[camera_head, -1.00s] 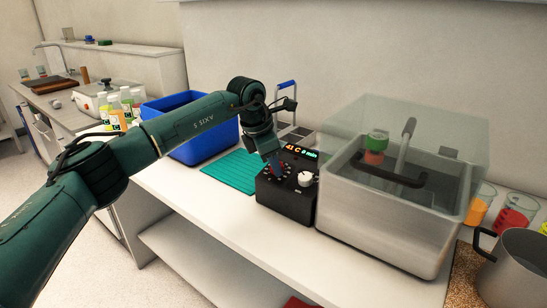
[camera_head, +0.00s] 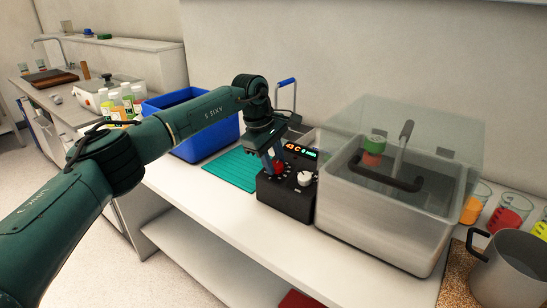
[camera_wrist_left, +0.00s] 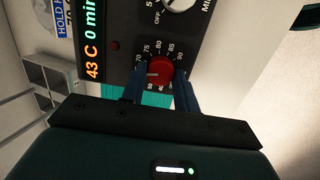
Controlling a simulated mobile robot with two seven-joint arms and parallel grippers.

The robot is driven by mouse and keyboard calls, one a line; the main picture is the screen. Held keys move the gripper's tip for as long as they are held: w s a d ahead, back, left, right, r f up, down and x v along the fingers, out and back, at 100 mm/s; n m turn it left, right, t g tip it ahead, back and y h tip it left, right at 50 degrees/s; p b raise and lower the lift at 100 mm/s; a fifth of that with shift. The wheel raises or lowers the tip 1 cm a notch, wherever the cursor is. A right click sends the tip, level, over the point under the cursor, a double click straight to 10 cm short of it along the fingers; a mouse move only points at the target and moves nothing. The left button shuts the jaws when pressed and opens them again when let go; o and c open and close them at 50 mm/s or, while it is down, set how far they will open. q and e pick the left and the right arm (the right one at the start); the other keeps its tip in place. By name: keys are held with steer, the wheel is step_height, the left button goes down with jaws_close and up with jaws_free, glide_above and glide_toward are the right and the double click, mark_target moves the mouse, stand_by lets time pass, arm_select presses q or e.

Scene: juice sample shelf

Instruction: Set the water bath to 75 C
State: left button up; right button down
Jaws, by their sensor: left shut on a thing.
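The water bath (camera_head: 385,225) is a steel tank with a clear lid. Its black control box (camera_head: 285,200) stands at its left side and has a lit display (camera_head: 300,151). In the left wrist view the display (camera_wrist_left: 93,50) reads 43 C in orange and 0 min in green. My left gripper (camera_head: 275,163) reaches down to the box from above. In the wrist view its blue fingers (camera_wrist_left: 160,82) are shut on the red temperature knob (camera_wrist_left: 160,71), one on each side. The knob's pale mark points left in that view; nearby numbers are partly hidden. My right gripper is not in view.
A white timer knob (camera_head: 305,178) sits beside the red one. A green mat (camera_head: 232,170) and a blue bin (camera_head: 195,145) lie left of the box. Beakers (camera_head: 510,210) and a steel pot (camera_head: 510,268) stand at the right.

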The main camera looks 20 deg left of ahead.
arm_select(q)
steer(key=m, duration=0.2)
steer(key=shift+w+r+m, duration=0.1)
steer(key=shift+r+m, duration=0.05)
steer(key=shift+m, duration=0.25)
steer(key=m, duration=0.2)
steer(key=shift+d+m+g+p, duration=0.1)
steer(key=shift+m+g+p, duration=0.3)
steer(key=m+y, duration=0.1)
steer(key=m, duration=0.3)
steer(key=shift+w+m, duration=0.1)
steer(key=shift+m, duration=0.3)
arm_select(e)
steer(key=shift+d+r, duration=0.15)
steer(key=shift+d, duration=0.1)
arm_select(q)
steer(key=shift+m, duration=0.3)
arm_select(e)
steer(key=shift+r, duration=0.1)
arm_select(q)
steer(key=o, duration=1)
steer(key=shift+c, duration=0.2)
step_height(320, 180, up, 13)
steer(key=s+a, duration=0.1)
steer(key=shift+s+a, duration=0.2)
steer(key=shift+s, duration=0.15)
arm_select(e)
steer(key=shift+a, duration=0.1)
